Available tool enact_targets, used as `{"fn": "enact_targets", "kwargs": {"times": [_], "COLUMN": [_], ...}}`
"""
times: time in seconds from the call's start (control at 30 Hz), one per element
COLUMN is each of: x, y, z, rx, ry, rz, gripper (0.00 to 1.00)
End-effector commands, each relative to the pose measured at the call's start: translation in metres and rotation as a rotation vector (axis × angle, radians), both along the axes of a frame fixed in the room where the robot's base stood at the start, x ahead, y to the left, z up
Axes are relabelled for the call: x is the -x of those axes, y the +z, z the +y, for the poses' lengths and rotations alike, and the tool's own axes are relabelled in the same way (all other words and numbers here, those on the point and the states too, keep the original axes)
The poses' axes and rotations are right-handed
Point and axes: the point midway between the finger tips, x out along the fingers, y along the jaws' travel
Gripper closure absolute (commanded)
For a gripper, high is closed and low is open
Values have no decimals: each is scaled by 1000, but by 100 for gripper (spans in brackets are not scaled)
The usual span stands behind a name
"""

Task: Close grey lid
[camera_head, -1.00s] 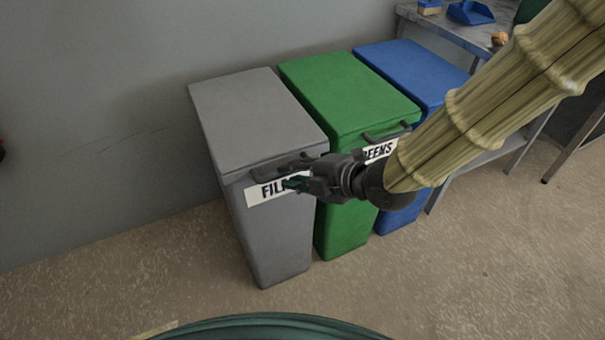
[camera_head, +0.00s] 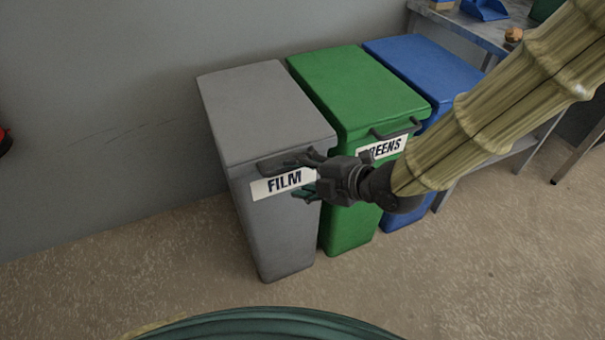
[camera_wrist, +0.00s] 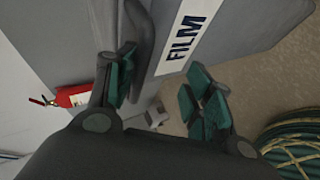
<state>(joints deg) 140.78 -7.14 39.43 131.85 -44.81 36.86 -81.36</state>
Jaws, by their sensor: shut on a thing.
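The grey lid (camera_head: 262,110) lies flat on the grey bin (camera_head: 280,235), with no gap visible at its front edge. A dark handle (camera_head: 273,166) sits at the lid's front, above the FILM label (camera_head: 283,183). My gripper (camera_head: 304,178) is at the right end of this handle, its upper finger beside it and its lower finger by the label. In the wrist view the fingers (camera_wrist: 162,92) are spaced apart, with the handle (camera_wrist: 142,45) close against the left finger.
A green bin (camera_head: 350,85) and a blue bin (camera_head: 425,70) stand to the right, lids down. A workbench (camera_head: 470,28) is behind at right. A red extinguisher (camera_wrist: 75,96) shows in the wrist view. The floor (camera_head: 480,260) in front is clear.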

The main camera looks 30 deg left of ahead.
Motion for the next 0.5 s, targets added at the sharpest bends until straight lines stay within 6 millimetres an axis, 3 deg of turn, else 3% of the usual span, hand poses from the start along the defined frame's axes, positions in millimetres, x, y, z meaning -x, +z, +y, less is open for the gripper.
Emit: {"fn": "enact_targets", "kwargs": {"times": [0.33, 0.5], "x": [2, 4], "y": [-2, 10], "z": [-10, -29], "rx": [13, 11], "ry": [-2, -5], "rz": [6, 6], "gripper": [66, 66]}}
